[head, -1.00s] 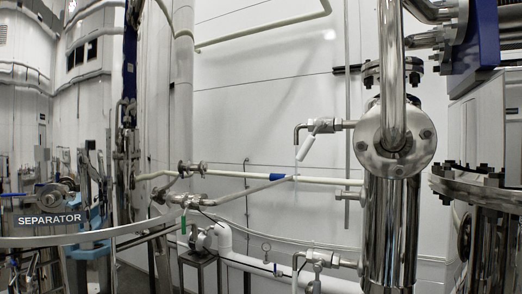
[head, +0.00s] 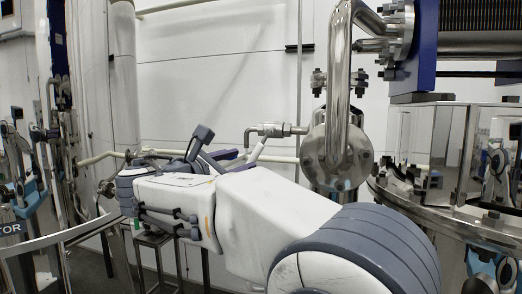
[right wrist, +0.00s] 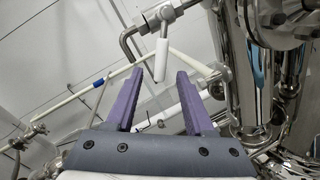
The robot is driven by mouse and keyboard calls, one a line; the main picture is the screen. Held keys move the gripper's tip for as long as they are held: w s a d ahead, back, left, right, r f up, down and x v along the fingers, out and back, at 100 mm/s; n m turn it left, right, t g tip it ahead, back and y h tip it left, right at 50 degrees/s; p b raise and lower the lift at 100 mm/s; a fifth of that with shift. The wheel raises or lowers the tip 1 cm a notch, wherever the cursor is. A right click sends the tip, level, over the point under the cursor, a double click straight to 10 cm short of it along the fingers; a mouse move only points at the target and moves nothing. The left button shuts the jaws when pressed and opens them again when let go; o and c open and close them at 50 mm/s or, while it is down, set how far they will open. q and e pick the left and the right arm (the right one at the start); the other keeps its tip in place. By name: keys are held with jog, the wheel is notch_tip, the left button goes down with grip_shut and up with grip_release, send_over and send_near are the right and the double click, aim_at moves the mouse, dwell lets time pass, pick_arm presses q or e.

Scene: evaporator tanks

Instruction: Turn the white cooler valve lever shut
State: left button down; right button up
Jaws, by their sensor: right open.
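The white valve lever (head: 257,150) hangs from a metal valve on a bent pipe, left of the shiny upright cylinder. It slants down to the left in the head view, its lower part close to my right gripper. My right gripper (head: 228,154) is open, with its purple fingers pointing toward the lever. In the right wrist view the lever (right wrist: 162,59) hangs from the valve, and its lower end appears between the tips of the open right gripper (right wrist: 158,76). I cannot tell how far in depth the lever is from the fingers. No contact shows. My left gripper is out of view.
The shiny cylinder (head: 338,155) with its bolted flange stands right of the lever. A pale pipe with a blue band (right wrist: 98,85) runs behind the fingers. A curved metal rail (head: 60,243) lies at left.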

aim_at(253, 156)
jog(key=p+x, duration=0.4)
jog(key=x, duration=0.4)
jog(key=shift+w+d+r, duration=0.1)
jog(key=shift+w+d, duration=0.5)
jog(key=shift+w, duration=0.25)
grip_shut()
dwell(0.5)
